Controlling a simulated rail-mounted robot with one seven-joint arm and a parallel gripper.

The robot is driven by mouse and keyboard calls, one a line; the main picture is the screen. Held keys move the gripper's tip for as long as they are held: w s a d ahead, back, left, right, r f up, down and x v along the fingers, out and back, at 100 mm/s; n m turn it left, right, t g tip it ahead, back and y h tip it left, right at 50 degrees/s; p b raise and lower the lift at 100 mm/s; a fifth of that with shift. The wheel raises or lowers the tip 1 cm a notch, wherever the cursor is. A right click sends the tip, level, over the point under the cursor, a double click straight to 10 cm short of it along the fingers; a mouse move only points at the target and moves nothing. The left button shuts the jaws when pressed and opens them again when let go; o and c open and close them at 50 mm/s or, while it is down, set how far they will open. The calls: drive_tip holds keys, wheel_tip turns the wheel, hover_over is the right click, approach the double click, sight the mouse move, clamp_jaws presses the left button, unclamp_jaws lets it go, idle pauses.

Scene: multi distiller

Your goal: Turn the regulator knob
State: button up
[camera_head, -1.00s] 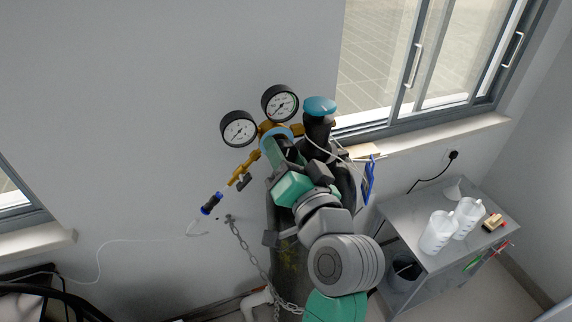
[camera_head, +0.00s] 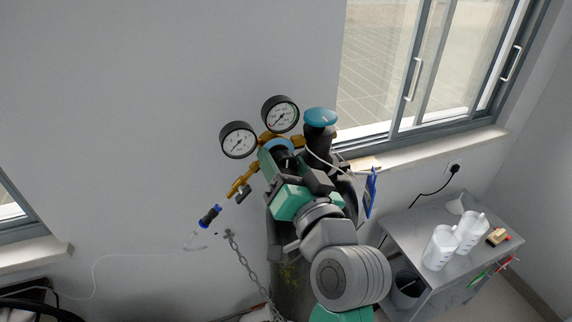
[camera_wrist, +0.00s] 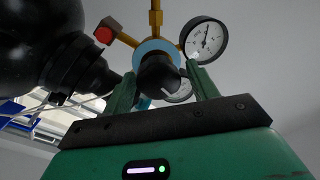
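The regulator knob (camera_wrist: 160,74) is black and round, in front of a light blue ring on the brass regulator body (camera_wrist: 155,30). My gripper (camera_wrist: 159,82) is open, with one green finger on each side of the knob and visible gaps to it. Whether a finger touches it deeper down I cannot tell. In the head view my gripper (camera_head: 279,161) is up at the regulator, and the knob is mostly hidden behind the fingers beside the blue ring (camera_head: 277,144). Two round white gauges (camera_head: 281,114) (camera_head: 239,140) stand above and left of it.
A brass outlet (camera_head: 240,181) and a chain (camera_head: 246,260) are at left. A bench (camera_head: 402,219) with white jugs stands right.

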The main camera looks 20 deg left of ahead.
drive_tip(key=v, duration=0.7)
drive_tip(key=shift+s+d+f, duration=0.15)
drive_tip(key=shift+s+d, duration=0.15)
drive_tip(key=s+d+r+m+t+h, duration=0.1)
drive_tip(key=s+d+r+t+h, duration=0.5)
drive_tip(key=r, duration=0.4)
drive_tip(key=s+d+r+m+t+h, duration=0.2)
drive_tip(key=s+d+r+t+h, duration=0.4)
drive_tip(key=r, duration=0.3)
drive_tip(key=shift+h, duration=0.4)
drive_tip(key=r+p, duration=2.6)
drive_tip(key=r, duration=0.1)
drive_tip(key=shift+w+a+r+p, duration=0.15)
drive_tip(key=shift+w+a+p, duration=0.05)
drive_tip(key=shift+p, duration=0.15)
